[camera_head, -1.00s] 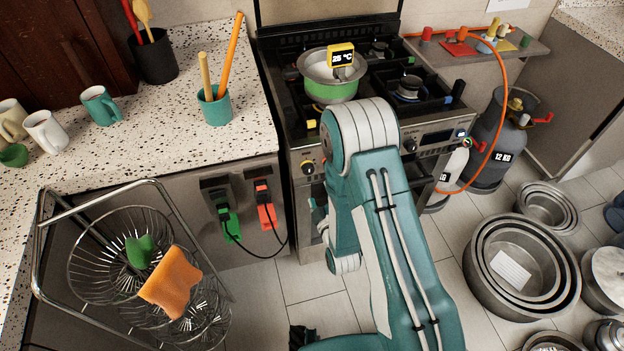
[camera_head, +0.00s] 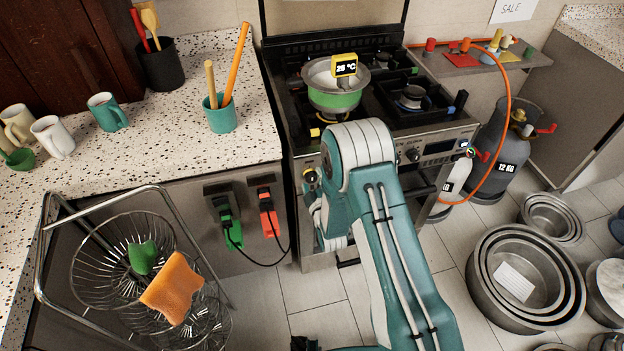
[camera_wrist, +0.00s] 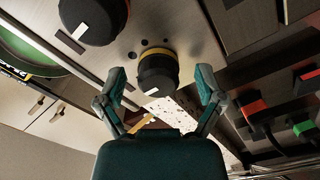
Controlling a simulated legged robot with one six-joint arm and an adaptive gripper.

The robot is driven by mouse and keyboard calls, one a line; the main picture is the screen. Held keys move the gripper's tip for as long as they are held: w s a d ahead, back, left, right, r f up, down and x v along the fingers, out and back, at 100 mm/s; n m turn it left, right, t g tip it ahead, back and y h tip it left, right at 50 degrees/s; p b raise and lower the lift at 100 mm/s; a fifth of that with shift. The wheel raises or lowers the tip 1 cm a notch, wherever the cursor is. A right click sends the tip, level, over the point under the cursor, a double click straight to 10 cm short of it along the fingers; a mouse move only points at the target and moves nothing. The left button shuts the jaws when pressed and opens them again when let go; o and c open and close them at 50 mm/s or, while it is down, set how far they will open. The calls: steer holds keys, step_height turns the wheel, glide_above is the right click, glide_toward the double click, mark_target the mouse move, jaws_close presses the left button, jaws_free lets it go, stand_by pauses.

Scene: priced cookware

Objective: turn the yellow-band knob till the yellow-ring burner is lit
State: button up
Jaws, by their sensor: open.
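The yellow-band knob (camera_head: 311,177) is on the stove front, left of my arm. In the wrist view the dark knob (camera_wrist: 157,78) shows its yellow band and a white mark. My gripper (camera_wrist: 160,76) is open, with one finger on each side of the knob; contact is not visible. In the head view, my arm partly hides the gripper. The yellow-ring burner (camera_head: 329,118) shows as a bit of yellow under a green-sided pot (camera_head: 334,100). No flame is visible there.
Another dark knob (camera_wrist: 92,20) is close by in the wrist view. Green (camera_head: 229,228) and orange (camera_head: 267,218) plugs with cables are on the cabinet left of the stove. A wire rack (camera_head: 100,275) stands at lower left. Gas cylinders (camera_head: 503,150) stand to the right.

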steer(key=c, duration=1.1)
steer(key=shift+c, duration=0.2)
steer(key=shift+m, duration=0.3)
steer(key=m, duration=0.3)
steer(key=shift+f+m, duration=0.1)
steer(key=shift+m, duration=0.3)
steer(key=m, duration=0.5)
steer(key=shift+a+m, duration=0.1)
steer(key=shift+m, duration=0.2)
steer(key=m, duration=0.9)
steer(key=shift+s, duration=0.1)
steer(key=shift+m, duration=0.5)
